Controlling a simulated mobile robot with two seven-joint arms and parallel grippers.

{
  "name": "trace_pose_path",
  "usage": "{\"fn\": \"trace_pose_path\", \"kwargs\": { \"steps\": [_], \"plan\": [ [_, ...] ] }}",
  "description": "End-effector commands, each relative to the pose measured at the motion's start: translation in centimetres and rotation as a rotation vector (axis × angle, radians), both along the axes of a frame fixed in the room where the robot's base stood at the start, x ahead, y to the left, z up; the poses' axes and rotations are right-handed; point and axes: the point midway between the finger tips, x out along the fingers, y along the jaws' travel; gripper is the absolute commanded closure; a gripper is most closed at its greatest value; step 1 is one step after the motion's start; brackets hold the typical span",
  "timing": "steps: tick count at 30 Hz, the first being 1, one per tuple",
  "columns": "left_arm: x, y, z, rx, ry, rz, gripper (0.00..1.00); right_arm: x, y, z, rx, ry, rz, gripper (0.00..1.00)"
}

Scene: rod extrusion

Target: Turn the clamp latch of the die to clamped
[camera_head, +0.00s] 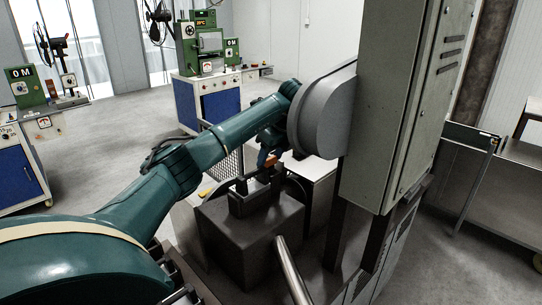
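My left arm comes in from the left and reaches over a dark block-shaped machine base (248,236). My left gripper (268,161) points down beside the big grey rounded housing, over the fittings on top of that base. A small orange part (272,160) shows right at the gripper; it may be the clamp latch, but I cannot tell whether the fingers touch it. The finger opening is too small and covered to read. The die cannot be made out clearly. My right gripper is not in view.
A grey cabinet (394,110) stands close on the right, joined to the rounded grey housing (325,112). A shiny metal bar (292,270) slants up in front of the base. Green machines on blue-fronted benches (219,104) stand at the back. Open floor (120,125) lies behind my arm.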

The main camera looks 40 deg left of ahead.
Motion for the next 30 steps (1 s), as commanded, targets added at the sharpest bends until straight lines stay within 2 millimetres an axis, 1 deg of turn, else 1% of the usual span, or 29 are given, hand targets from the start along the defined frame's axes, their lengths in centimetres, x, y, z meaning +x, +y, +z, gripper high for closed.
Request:
{"fn": "trace_pose_path", "kwargs": {
  "steps": [1, 6, 7, 14, 17, 20, 23, 24, 25, 26, 27, 29, 30],
  "plan": [
    [0.0, 0.0, 0.1, 0.0, -0.001, 0.0, 0.46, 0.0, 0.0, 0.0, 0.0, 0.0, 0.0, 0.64],
    [0.0, 0.0, 0.0, 0.0, 0.001, -0.002, 0.32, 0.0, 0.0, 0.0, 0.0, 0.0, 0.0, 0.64],
    [0.0, 0.0, 0.0, 0.0, 0.001, -0.002, 0.31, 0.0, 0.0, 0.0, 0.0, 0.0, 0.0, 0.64],
    [0.0, 0.0, 0.0, 0.0, 0.002, -0.002, 0.31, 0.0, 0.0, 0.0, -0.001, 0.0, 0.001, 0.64],
    [0.0, -0.3, 0.5, 0.0, 0.001, -0.003, 0.31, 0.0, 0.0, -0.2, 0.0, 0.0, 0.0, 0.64],
    [0.0, -0.8, 1.7, 0.0, -0.003, -0.004, 0.31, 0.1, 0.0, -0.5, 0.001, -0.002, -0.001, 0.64],
    [0.0, -1.6, 3.7, 0.0, -0.004, -0.005, 0.31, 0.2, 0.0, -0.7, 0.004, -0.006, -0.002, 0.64],
    [-0.1, -2.0, 4.6, 0.001, -0.005, -0.004, 0.31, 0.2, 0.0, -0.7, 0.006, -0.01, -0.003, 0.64],
    [-0.1, -2.2, 5.3, 0.002, -0.005, -0.005, 0.31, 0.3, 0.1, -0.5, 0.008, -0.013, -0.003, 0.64],
    [-0.1, -2.4, 6.4, 0.003, -0.004, -0.005, 0.31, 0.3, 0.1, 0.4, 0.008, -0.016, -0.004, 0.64],
    [-0.2, -2.6, 7.2, 0.004, -0.003, -0.003, 0.31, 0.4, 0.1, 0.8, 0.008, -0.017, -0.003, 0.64],
    [-0.2, -3.0, 8.2, 0.004, -0.003, -0.002, 0.31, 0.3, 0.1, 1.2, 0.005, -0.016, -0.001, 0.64],
    [-0.2, -3.3, 8.4, 0.004, -0.003, -0.003, 0.31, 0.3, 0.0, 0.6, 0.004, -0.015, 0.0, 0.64]
  ]
}}
